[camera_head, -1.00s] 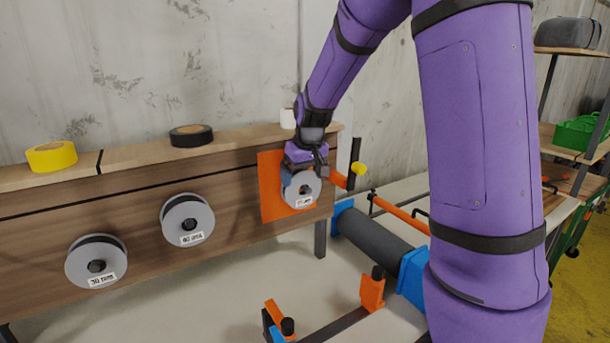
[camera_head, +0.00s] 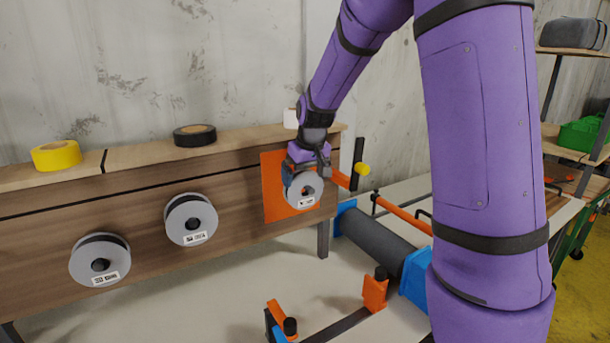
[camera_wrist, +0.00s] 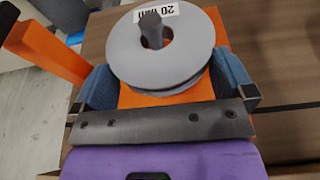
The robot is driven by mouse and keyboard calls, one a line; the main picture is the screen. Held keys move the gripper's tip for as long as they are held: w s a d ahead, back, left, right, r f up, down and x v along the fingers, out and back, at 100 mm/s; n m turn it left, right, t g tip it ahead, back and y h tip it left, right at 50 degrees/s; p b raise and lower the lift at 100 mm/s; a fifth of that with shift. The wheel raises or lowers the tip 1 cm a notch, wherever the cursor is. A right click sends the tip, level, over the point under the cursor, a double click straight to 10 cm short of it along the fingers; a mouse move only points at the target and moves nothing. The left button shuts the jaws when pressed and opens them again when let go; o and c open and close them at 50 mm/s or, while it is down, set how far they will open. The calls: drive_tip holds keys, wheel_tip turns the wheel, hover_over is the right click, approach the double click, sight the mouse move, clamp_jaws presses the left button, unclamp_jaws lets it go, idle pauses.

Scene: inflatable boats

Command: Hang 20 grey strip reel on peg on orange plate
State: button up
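The grey 20 strip reel (camera_head: 304,190) is on the peg of the orange plate (camera_head: 272,190), label facing outward. In the wrist view the grey reel (camera_wrist: 160,60) has the dark peg (camera_wrist: 151,28) showing through its centre hole, with the orange plate (camera_wrist: 135,98) behind. My gripper (camera_head: 304,170) is just above the reel, reaching down from the top. In the wrist view my gripper (camera_wrist: 167,82) has its blue finger pads wide apart near the reel's two sides, with gaps showing. The peg's base is hidden behind the reel.
Two more grey reels, one nearer (camera_head: 190,219) and one farther left (camera_head: 99,260), hang on the wooden board. Yellow (camera_head: 56,155), black (camera_head: 194,135) and white (camera_head: 290,118) rolls stand on its top ledge.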

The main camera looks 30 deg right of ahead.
drive_tip(key=v, duration=1)
drive_tip(key=s+a+r+t, duration=0.1)
drive_tip(key=s+a, duration=0.3)
drive_tip(key=s, duration=1)
drive_tip(key=s+a+r+t, duration=0.1)
drive_tip(key=s+a, duration=0.3)
drive_tip(key=s, duration=1)
drive_tip(key=shift+s+r, duration=0.25)
